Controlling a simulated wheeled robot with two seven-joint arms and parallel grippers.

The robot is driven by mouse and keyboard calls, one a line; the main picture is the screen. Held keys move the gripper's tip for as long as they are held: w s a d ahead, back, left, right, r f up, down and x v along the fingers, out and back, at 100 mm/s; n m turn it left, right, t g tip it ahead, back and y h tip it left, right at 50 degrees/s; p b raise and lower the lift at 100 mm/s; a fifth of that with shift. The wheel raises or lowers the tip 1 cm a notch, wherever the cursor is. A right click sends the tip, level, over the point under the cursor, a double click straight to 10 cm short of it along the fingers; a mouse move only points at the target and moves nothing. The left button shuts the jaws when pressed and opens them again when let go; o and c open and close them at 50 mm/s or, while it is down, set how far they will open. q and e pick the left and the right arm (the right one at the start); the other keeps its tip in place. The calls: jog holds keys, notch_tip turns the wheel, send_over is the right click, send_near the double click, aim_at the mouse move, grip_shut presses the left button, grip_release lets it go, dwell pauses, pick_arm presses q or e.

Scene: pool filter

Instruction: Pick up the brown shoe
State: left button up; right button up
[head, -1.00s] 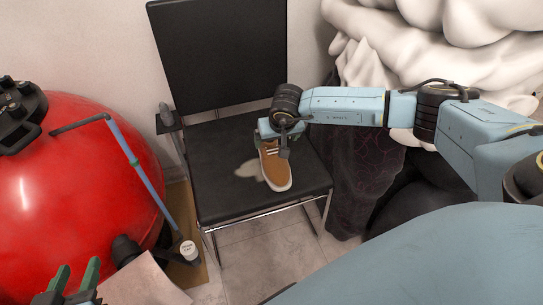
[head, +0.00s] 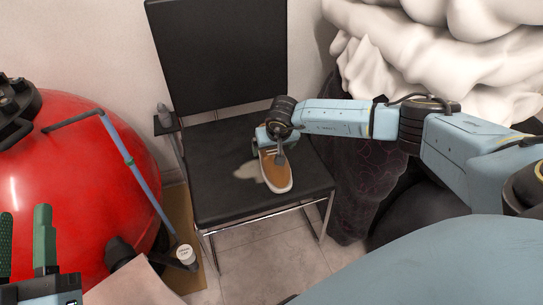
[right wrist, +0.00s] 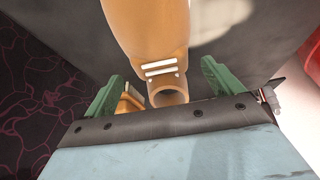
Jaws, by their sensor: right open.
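The brown shoe (head: 274,171) with a white sole rests on the black chair seat, its toe toward me. My right gripper (head: 273,147) is over its back end and hides part of it. In the right wrist view the shoe (right wrist: 155,35), with white laces and its round opening, lies ahead of and between the green fingers of my right gripper (right wrist: 160,85). These fingers are wide apart, and I see no grip on the shoe. My left gripper (head: 24,243) is at the lower left, its green fingers apart and nothing between them.
The black chair (head: 225,200) has a pale patch (head: 255,175) on its seat beside the shoe. A red tank (head: 75,190) with a blue pole stands left. A dark draped cloth (head: 350,190) and white folds (head: 440,60) are on the right.

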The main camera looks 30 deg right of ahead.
aim_at(271, 151)
jog(key=shift+b+x, duration=0.6)
jog(key=shift+x, duration=0.3)
jog(key=shift+b+x, duration=0.6)
jog(key=shift+x, duration=0.55)
pick_arm(q)
jog(key=s+r+t, duration=0.1)
jog(key=r+t, duration=0.1)
jog(key=s+r+t+h, duration=0.1)
jog(key=t, duration=0.1)
jog(key=shift+s+a, duration=0.25)
jog(key=shift+s, duration=0.1)
pick_arm(e)
jog(key=shift+w+r, duration=0.1)
jog(key=c, duration=1.1)
jog(key=shift+c, duration=0.9)
jog(key=shift+r, duration=0.1)
